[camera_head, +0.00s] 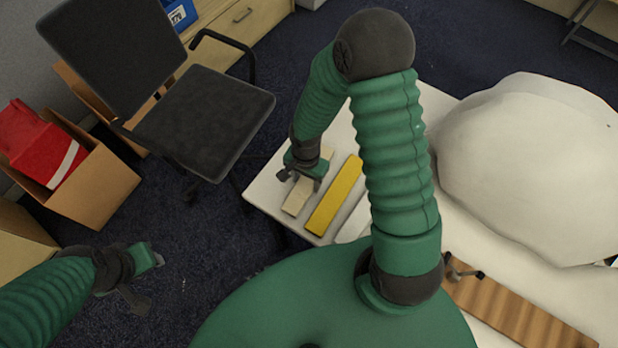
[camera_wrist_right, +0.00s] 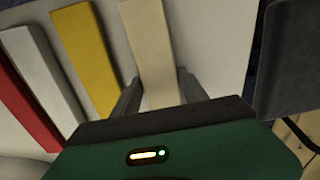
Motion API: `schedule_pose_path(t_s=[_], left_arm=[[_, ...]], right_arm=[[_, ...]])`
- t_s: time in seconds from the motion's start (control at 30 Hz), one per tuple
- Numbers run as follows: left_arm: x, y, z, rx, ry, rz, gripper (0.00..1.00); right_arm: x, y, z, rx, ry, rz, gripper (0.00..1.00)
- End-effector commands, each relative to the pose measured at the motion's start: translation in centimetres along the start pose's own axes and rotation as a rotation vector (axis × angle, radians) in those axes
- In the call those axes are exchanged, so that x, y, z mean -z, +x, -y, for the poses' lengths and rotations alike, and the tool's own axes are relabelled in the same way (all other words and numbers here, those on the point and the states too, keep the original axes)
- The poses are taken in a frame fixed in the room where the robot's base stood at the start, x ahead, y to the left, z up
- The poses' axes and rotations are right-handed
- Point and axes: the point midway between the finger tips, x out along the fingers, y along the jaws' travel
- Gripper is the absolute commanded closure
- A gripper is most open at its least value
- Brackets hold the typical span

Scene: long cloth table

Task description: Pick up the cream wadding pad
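The cream wadding pad (camera_head: 296,199) is a flat pale strip at the left end of the white table, beside a yellow strip. My right gripper (camera_head: 302,181) is over the pad's far part in the head view. In the right wrist view the pad (camera_wrist_right: 148,50) runs up from between the two fingers (camera_wrist_right: 160,95), which stand apart on either side of it. I cannot tell how far the fingertips are above the table. My left gripper (camera_head: 146,279) is off to the left over the floor, its fingers apart and empty.
The yellow strip (camera_head: 335,196) lies close right of the pad. White (camera_wrist_right: 42,80) and red (camera_wrist_right: 25,115) strips lie farther along. A big pale mound (camera_head: 535,165) and a wooden board (camera_head: 520,312) are on the table (camera_head: 262,192). A black chair (camera_head: 205,120) stands near its left edge.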

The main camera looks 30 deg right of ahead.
Motion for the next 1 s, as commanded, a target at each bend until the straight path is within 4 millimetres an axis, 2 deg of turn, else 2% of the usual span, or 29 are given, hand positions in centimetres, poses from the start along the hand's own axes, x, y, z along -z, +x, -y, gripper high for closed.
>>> schedule_pose_path(t_s=[0.03, 0.23, 0.57, 0.87, 0.9, 1.0], left_arm=[[0.0, 0.0, 0.0, 0.0, 0.0, 0.0, 0.64], [0.0, 0.0, 0.0, 0.0, 0.0, 0.0, 0.64], [0.1, -0.5, 0.0, 0.0, 0.0, 0.0, 0.64], [1.0, -4.2, 0.0, 0.0, 0.0, 0.0, 0.64], [0.8, -3.3, 0.0, 0.0, 0.0, -0.001, 0.64], [0.7, -3.0, 0.0, 0.0, 0.0, 0.001, 0.64]], right_arm=[[0.0, 0.0, 0.0, 0.0, 0.0, 0.0, 0.63], [0.0, 0.0, 0.0, 0.0, 0.0, 0.0, 0.88], [0.0, -0.6, 0.0, 0.001, -0.001, -0.001, 0.88], [0.0, -4.5, 0.0, 0.001, -0.001, -0.001, 0.88], [-0.6, -3.7, -0.8, -0.003, -0.002, 0.0, 0.88], [-1.8, -3.8, -2.6, -0.002, -0.003, -0.001, 0.88]])
